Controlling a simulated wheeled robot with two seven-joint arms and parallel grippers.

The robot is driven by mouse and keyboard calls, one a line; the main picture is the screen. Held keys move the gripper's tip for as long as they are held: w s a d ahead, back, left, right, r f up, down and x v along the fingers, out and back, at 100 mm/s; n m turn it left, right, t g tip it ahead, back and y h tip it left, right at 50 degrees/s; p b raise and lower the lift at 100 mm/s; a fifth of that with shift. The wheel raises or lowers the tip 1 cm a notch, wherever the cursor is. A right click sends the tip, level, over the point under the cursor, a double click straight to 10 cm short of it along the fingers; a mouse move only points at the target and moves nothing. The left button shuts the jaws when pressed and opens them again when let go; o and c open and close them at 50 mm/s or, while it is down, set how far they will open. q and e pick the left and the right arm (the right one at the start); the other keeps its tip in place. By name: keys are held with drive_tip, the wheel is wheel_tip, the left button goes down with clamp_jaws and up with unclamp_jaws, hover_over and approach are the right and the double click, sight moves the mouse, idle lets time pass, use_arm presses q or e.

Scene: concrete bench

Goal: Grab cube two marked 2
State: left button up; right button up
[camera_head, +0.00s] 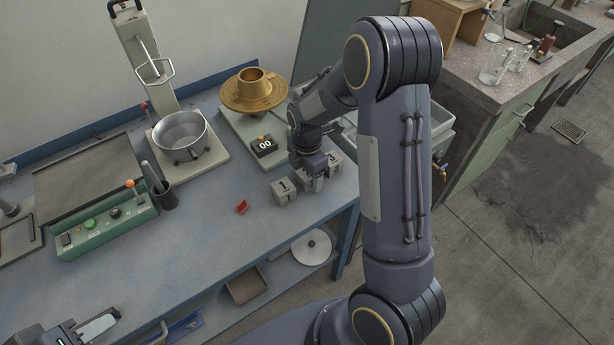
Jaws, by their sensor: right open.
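Three small grey cubes stand in a row near the right end of the blue bench. The left cube (285,192) seems to bear a 1. The middle cube (312,184) is partly hidden, and I cannot read its mark. The right cube (334,163) is also partly covered, its mark unclear. My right gripper (309,174) points down right at the middle cube, open; whether its fingers straddle or touch the cube is hidden. My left gripper (100,325) is low at the bottom left, away from the cubes; its jaw gap is unclear.
A scale with a brass pan (253,91) and a 00 display (264,145) stands just behind the cubes. A small red object (241,207) lies left of them. A green control box (103,223) and metal pot (181,134) stand further left. The bench's front edge is close.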

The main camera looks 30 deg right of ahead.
drive_tip(key=c, duration=1.1)
drive_tip(key=shift+c, duration=0.7)
drive_tip(key=shift+r, duration=0.1)
